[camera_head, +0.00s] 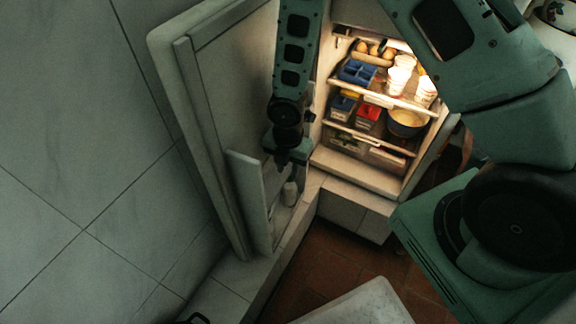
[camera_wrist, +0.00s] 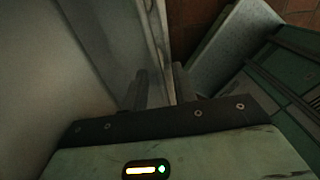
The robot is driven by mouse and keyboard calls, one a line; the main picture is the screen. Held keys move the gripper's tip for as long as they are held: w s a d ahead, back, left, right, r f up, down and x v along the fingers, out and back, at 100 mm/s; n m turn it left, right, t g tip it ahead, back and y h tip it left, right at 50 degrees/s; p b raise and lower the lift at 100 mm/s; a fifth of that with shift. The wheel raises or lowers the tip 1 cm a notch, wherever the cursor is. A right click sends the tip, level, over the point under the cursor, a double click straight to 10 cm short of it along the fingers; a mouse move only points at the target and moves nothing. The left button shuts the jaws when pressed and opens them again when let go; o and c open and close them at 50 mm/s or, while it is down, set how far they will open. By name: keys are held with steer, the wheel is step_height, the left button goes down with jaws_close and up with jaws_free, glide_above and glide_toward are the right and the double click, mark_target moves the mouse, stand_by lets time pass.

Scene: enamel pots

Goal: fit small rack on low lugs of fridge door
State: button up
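The fridge door (camera_head: 220,105) stands open at the left in the head view. A pale boxy rack (camera_head: 247,195) sits low on its inner side, against the door. I cannot see the lugs or tell how the rack is seated on them. A small pale bottle (camera_head: 290,193) stands low beside the rack's panel. My gripper (camera_head: 290,158) points down just above the bottle, near the rack's top. In the wrist view my gripper's two dark fingers (camera_wrist: 161,88) stand apart. A pale strip runs behind the gap, and nothing is clearly clamped.
The lit fridge interior (camera_head: 375,180) holds egg tray, cups, blue and red boxes and a yellow-topped bowl (camera_head: 406,123) on its shelves. A pale slab (camera_head: 358,305) lies at the front, also in the wrist view (camera_wrist: 235,45). Tiled wall bounds the left. Terracotta floor (camera_head: 320,260) is open between.

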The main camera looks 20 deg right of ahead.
steer(key=shift+r, duration=0.1)
step_height(320, 180, up, 17)
steer(key=p, duration=0.4)
steer(key=shift+r, duration=0.1)
stand_by(0.5)
